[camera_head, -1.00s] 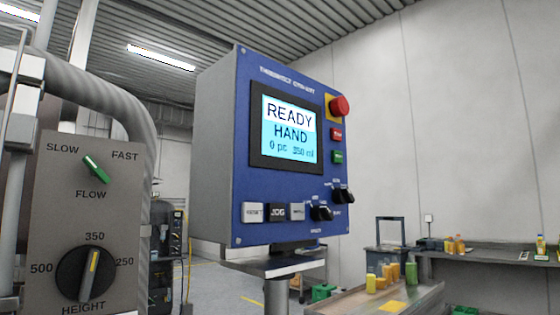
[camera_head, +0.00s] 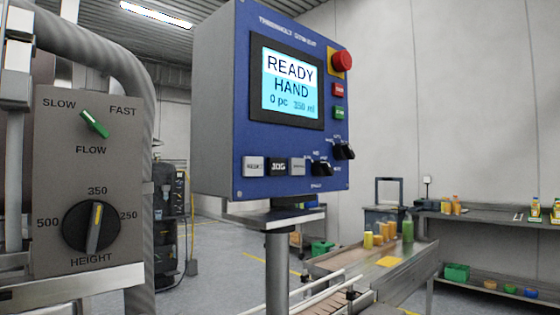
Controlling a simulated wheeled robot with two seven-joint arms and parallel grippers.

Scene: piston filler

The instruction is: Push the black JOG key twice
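The black JOG key (camera_head: 278,167) sits in the lower row of the blue control panel (camera_head: 225,100), between a pale RESET key (camera_head: 254,167) on its left and a grey key (camera_head: 298,167) on its right. The panel's screen (camera_head: 290,85) reads READY, HAND, 0 pc, 350 ml. Neither of my grippers shows in the head view.
The panel stands on a grey post (camera_head: 279,270). A red mushroom button (camera_head: 343,61) and black selector knobs (camera_head: 321,169) are on its right side. A grey plate (camera_head: 88,180) with FLOW and HEIGHT knobs is at left. A conveyor (camera_head: 345,265) with bottles runs at lower right.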

